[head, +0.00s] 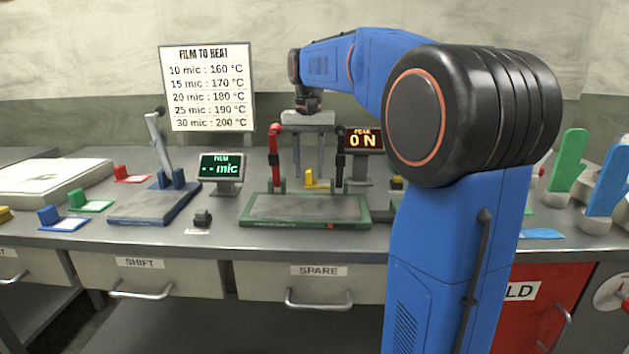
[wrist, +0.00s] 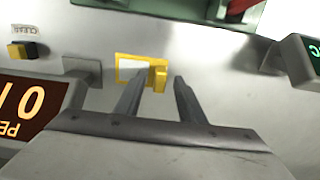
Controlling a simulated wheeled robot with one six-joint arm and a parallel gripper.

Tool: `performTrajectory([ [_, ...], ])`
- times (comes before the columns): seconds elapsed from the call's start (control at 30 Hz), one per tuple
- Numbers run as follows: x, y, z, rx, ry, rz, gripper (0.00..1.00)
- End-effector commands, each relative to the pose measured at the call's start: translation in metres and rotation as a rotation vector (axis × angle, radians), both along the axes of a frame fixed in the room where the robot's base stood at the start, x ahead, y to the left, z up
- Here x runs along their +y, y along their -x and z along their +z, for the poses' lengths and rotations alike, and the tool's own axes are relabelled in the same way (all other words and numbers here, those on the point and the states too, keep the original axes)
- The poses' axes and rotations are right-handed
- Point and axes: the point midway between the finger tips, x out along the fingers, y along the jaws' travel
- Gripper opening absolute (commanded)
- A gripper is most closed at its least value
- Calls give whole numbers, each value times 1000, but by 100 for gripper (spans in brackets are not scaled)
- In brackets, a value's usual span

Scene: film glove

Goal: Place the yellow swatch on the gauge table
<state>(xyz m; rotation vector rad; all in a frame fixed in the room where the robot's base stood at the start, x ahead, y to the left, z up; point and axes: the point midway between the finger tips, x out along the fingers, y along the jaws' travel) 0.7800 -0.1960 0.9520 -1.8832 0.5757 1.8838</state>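The yellow swatch (head: 310,180) lies on the bench behind the green-framed plate, between the red and black posts. In the wrist view it is a yellow-edged card (wrist: 131,68) with a raised yellow tab. My gripper (head: 308,172) points down over it, fingers apart. In the wrist view my gripper (wrist: 157,80) has one finger on each side of the tab; contact cannot be told. The gauge table appears to be the blue plate (head: 150,207) with an upright lever, left of the film display (head: 221,170) reading "-- mic". Its top looks bare of swatches.
The green-framed plate (head: 305,208) with its posts stands in front of my gripper. Red (head: 131,174), green (head: 91,202) and blue (head: 64,220) swatches lie at left. The peak display (head: 364,140) stands behind right.

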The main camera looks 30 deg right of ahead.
Motion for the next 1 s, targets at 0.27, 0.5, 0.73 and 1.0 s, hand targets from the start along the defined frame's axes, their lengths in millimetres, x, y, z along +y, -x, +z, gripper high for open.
performTrajectory([
  [0.27, 0, 0, -13, 0, 0, 0, 36],
  [0.5, 0, 0, -13, 0, 0, 0, 7],
  [0.73, 0, 0, -13, 0, 0, 0, 0],
  [1.0, 0, -1, -2, -2, 0, 0, 0],
])
